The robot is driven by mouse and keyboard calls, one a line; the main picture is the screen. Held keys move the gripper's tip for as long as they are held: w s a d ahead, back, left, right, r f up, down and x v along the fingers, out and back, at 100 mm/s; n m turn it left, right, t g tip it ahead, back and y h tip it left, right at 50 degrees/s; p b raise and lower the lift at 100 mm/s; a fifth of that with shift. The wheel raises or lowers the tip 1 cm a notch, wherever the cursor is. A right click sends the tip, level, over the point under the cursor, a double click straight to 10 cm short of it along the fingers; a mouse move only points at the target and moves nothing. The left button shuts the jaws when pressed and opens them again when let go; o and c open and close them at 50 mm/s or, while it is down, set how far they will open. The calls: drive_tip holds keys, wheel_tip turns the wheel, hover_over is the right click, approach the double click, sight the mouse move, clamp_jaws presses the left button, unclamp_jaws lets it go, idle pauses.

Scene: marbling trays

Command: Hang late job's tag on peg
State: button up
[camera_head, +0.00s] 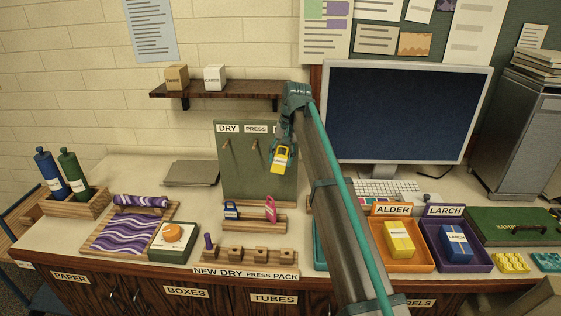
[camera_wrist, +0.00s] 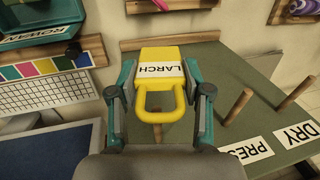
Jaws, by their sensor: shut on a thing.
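My gripper (camera_wrist: 160,92) is shut on a yellow tag (camera_wrist: 161,68) marked LARCH, with a loop handle. In the head view the tag (camera_head: 281,158) hangs in front of the right side of the green peg board (camera_head: 230,185). The board's labels read DRY (camera_wrist: 300,133) and PRESS (camera_wrist: 244,152); a third is hidden behind my arm. The DRY peg (camera_wrist: 295,92) and PRESS peg (camera_wrist: 238,105) are bare. Another peg (camera_wrist: 158,132) shows partly around the tag's loop; I cannot tell whether it passes through. A blue tag (camera_head: 231,211) and a pink tag (camera_head: 270,208) stand on a wooden rack (camera_head: 251,227).
A shelf (camera_head: 218,90) with two small boxes is above the board. The monitor (camera_head: 405,112) stands right of my arm. The ALDER tray (camera_head: 391,210) holds a yellow pack, and the LARCH tray (camera_head: 446,212) a blue one. A wooden block row (camera_head: 250,257) is at the front.

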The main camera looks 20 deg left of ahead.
drive_tip(key=shift+w+a+f, duration=0.15)
drive_tip(key=shift+w+f, duration=0.05)
drive_tip(key=shift+w, duration=0.35)
drive_tip(key=shift+w+a+f, duration=0.15)
drive_tip(key=shift+w+a, duration=0.05)
drive_tip(key=shift+w, duration=0.4)
drive_tip(key=shift+w+a+f, duration=0.15)
drive_tip(key=shift+w+f, duration=0.05)
drive_tip(key=shift+w, duration=0.35)
drive_tip(key=o, duration=1)
